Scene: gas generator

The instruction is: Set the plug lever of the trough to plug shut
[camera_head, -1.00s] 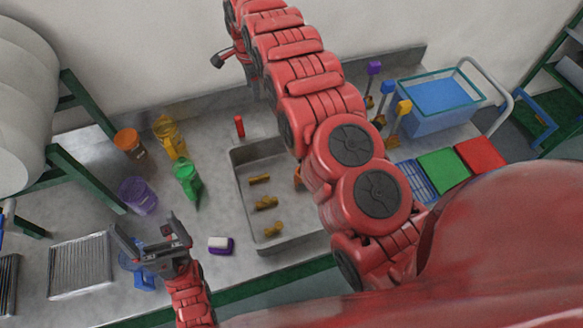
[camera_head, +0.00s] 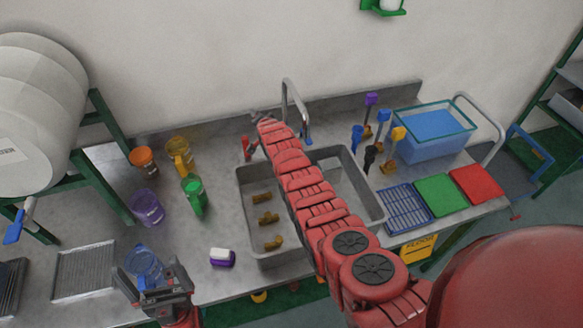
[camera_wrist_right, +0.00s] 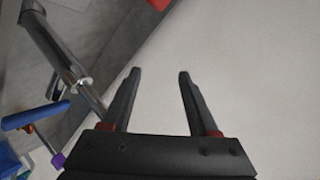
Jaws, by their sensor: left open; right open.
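The grey metal trough (camera_head: 266,256) is set in the counter, with a few brass fittings in it. A small red upright handle (camera_head: 246,148) stands at its back left edge; it looks like the plug lever, but its setting is too small to tell. My right arm reaches across the trough. Its gripper (camera_head: 258,117) is small in the head view, just behind and right of the red handle, apart from it. In the right wrist view the gripper (camera_wrist_right: 156,85) is open and empty before the pale wall. My left gripper (camera_head: 152,287) is open at the front left, by a blue jug (camera_head: 145,262).
A tall curved faucet (camera_head: 288,92) rises behind the trough, close to my right gripper; it also shows in the right wrist view (camera_wrist_right: 62,55). Coloured jugs stand left, brushes and a blue bin (camera_head: 432,138) right. A purple-and-white brush (camera_head: 222,257) lies before the trough.

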